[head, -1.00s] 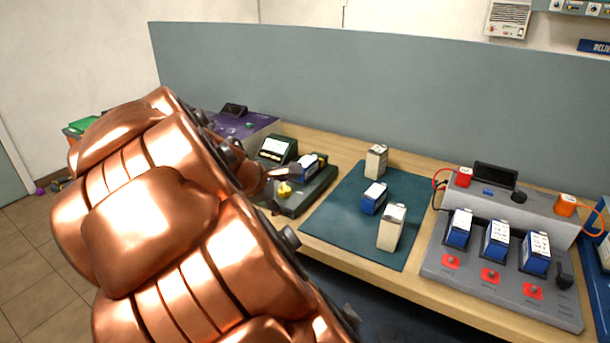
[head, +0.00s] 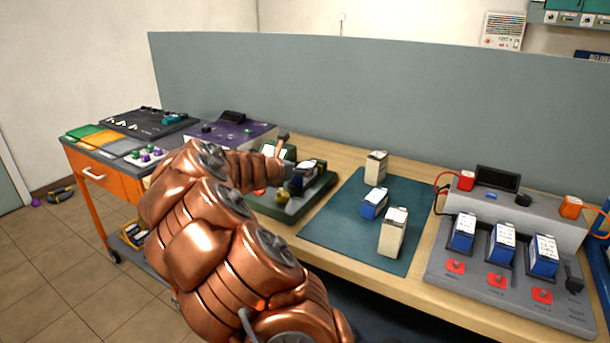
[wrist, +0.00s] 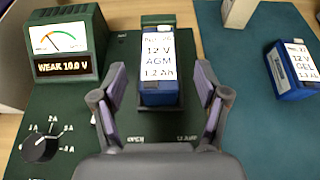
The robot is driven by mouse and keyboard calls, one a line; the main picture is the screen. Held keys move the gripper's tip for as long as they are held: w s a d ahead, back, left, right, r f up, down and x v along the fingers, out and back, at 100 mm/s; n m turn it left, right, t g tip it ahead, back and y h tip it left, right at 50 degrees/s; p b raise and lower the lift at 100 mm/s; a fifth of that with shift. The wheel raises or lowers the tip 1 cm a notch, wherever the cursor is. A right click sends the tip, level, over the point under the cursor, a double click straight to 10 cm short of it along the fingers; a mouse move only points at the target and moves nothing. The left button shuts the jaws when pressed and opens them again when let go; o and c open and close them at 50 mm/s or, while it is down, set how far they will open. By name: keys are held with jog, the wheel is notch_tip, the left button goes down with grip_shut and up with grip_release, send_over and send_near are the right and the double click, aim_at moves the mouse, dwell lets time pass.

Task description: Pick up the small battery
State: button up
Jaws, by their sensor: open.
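A small blue battery (wrist: 157,70) with a white label reading 12 V AGM 1.2 Ah stands in the slot of a green tester (wrist: 75,125) in the wrist view. The tester's display (wrist: 66,66) reads WEAK 10.0 V. My gripper (wrist: 160,82) is open, one finger on each side of this battery, with visible gaps and no clear contact. In the head view my gripper (head: 291,165) is over the tester and partly hides the battery. Another small blue battery (head: 374,203), labelled GEL, stands on the teal mat (head: 335,225), also visible in the wrist view (wrist: 294,70).
Two cream batteries (head: 376,167) (head: 392,233) stand on the mat. A grey charging station (head: 500,285) with several blue batteries is at right. A purple unit (head: 250,135) and an orange cart (head: 95,190) are at left. A grey panel (head: 380,90) backs the bench.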

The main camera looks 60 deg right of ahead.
jog(key=shift+x, duration=2.6)
jog(key=shift+w, duration=0.15)
grip_shut()
